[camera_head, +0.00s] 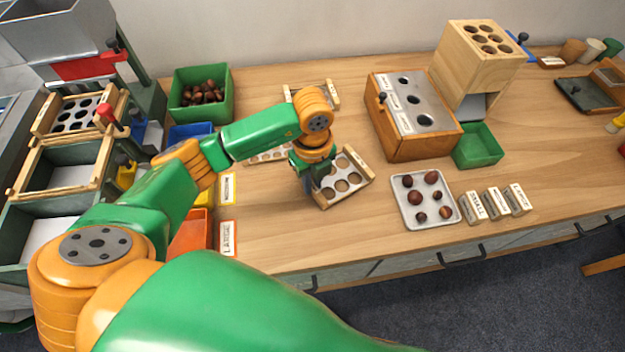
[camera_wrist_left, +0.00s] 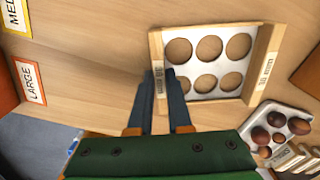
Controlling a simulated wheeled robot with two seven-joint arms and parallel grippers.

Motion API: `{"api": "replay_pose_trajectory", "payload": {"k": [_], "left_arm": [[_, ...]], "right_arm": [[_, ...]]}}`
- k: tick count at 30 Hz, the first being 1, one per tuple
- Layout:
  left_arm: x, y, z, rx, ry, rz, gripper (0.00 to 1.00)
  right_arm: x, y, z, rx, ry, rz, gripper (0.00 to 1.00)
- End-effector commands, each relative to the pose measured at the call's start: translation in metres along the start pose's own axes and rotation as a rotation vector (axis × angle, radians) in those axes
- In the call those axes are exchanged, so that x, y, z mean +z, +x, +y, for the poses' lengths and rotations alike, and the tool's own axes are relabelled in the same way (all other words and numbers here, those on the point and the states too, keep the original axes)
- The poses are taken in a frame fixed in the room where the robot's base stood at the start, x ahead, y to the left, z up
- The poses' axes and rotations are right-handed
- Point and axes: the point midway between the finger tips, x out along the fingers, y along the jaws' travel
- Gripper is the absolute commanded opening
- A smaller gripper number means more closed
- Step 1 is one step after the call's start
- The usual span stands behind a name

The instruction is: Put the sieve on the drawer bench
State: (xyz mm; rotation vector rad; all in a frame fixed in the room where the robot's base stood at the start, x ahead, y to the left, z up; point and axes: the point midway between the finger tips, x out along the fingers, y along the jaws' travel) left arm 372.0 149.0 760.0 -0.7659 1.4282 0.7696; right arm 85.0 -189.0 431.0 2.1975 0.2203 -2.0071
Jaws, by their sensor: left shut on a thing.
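A sieve (camera_head: 358,162) with a pale perforated plate and two wooden end rails is at the middle of the drawer bench (camera_head: 290,230). My left gripper (camera_head: 308,178) is at its left rail. In the left wrist view the left gripper (camera_wrist_left: 164,76) is shut on that rail, and the sieve (camera_wrist_left: 264,62) shows large round holes and labelled rails. The sieve is over the bench top, low or touching; I cannot tell which. My right gripper is not in view.
A tray of chestnuts (camera_head: 398,205) and small labelled blocks (camera_head: 496,203) lie to the right. A wooden box with a metal top (camera_head: 420,147) stands behind. A green bin of chestnuts (camera_head: 182,120) stands back left. Another sieve (camera_head: 288,93) lies behind. Bare wood shows in front.

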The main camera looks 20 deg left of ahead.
Motion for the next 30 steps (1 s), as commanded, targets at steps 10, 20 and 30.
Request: {"api": "replay_pose_trajectory", "payload": {"k": [10,20,30], "left_arm": [[0.0,0.005,0.0,-0.001,-0.001,0.0,0.0],[0.0,0.004,0.0,-0.001,-0.001,0.0,0.47],[0.001,-0.043,-0.002,-0.008,-0.001,-0.002,0.47]], "right_arm": [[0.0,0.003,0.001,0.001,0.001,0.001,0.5],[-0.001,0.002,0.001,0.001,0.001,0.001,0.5],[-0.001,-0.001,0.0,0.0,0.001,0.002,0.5]]}}
